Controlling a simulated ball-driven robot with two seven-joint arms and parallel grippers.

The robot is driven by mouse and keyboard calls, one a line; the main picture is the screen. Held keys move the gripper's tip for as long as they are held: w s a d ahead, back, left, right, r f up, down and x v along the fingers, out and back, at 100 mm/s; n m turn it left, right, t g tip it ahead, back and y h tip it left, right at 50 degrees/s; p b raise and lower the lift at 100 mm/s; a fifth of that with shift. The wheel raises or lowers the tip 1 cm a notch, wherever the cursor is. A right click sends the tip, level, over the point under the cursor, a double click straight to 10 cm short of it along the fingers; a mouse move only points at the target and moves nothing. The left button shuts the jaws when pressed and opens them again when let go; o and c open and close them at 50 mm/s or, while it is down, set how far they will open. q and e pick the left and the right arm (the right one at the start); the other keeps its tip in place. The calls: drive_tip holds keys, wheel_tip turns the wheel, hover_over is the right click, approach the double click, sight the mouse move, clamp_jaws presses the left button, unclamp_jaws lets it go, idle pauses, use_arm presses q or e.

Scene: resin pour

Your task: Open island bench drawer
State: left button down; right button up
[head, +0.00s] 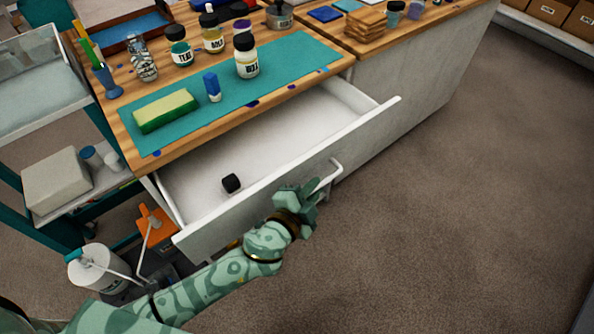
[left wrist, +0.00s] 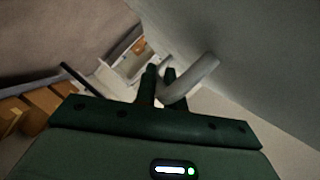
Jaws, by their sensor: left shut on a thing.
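The island bench drawer (head: 290,180) stands pulled well out from under the wooden worktop in the head view. Its white inside shows, with one small black block (head: 231,183) lying in it. A white bar handle (head: 328,178) is fixed to its front. My left gripper (head: 316,188) is shut on the handle near the middle of the drawer front. In the left wrist view the two dark fingers (left wrist: 160,84) close around the pale handle (left wrist: 192,80). My right gripper is in neither view.
A cart (head: 45,90) stands at left. A white canister (head: 95,270) is on the lower left. The floor at right is clear.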

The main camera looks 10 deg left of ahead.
use_arm(q)
drive_tip(key=shift+s+d, duration=1)
drive_tip(key=shift+d, duration=0.3)
drive_tip(key=c, duration=1.5)
unclamp_jaws()
drive_tip(key=v, duration=1.6)
drive_tip(key=shift+s, duration=0.15)
drive_tip(key=shift+f, duration=0.1)
